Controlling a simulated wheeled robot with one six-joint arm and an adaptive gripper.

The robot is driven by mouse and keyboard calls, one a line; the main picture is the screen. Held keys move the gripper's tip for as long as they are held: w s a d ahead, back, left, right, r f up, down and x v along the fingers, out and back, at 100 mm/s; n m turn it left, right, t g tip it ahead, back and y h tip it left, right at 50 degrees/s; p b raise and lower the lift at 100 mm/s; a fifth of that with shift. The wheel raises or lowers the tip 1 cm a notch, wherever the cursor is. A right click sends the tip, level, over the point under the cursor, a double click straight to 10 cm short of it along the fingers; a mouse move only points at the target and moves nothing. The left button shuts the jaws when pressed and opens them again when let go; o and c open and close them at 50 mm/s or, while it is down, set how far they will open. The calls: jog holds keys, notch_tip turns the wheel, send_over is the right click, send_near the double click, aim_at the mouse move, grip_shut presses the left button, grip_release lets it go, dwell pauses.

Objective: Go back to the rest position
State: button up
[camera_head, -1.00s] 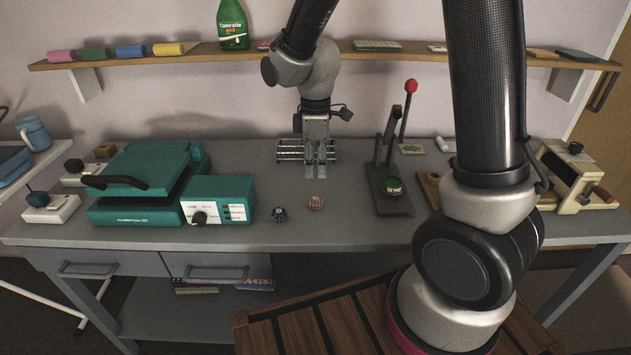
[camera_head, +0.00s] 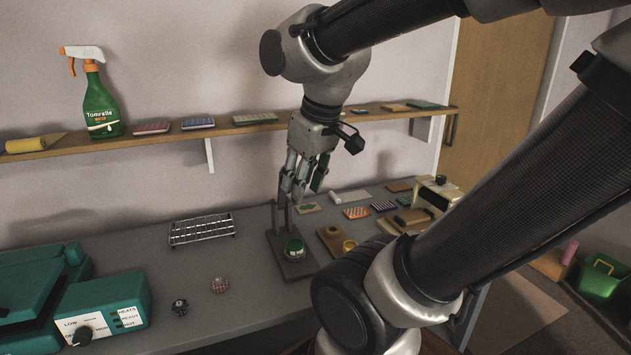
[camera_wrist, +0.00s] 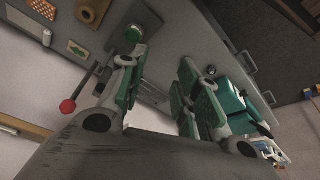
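My gripper (camera_head: 305,190) hangs fingers-down above the grey worktable (camera_head: 255,300), below the height of the wall shelf. In the head view it is right of the wire rack and above the black hand press (camera_head: 291,266), whose upright is partly hidden behind the fingers. The wrist view shows my gripper (camera_wrist: 160,62) with its two green-padded fingers spread apart and nothing between them. The press's green round part (camera_wrist: 134,33) and red lever knob (camera_wrist: 68,106) lie beside the left finger in that view.
The wall shelf (camera_head: 190,133) carries a green spray bottle (camera_head: 101,106) and several flat packs. Bare table lies around the rack.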

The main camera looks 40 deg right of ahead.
jog(key=s, duration=0.1)
jog(key=m, duration=0.1)
jog(key=s+d, duration=0.1)
jog(key=shift+s+r+m, duration=0.25)
jog(key=shift+s+m, duration=0.05)
jog(key=shift+s, duration=0.05)
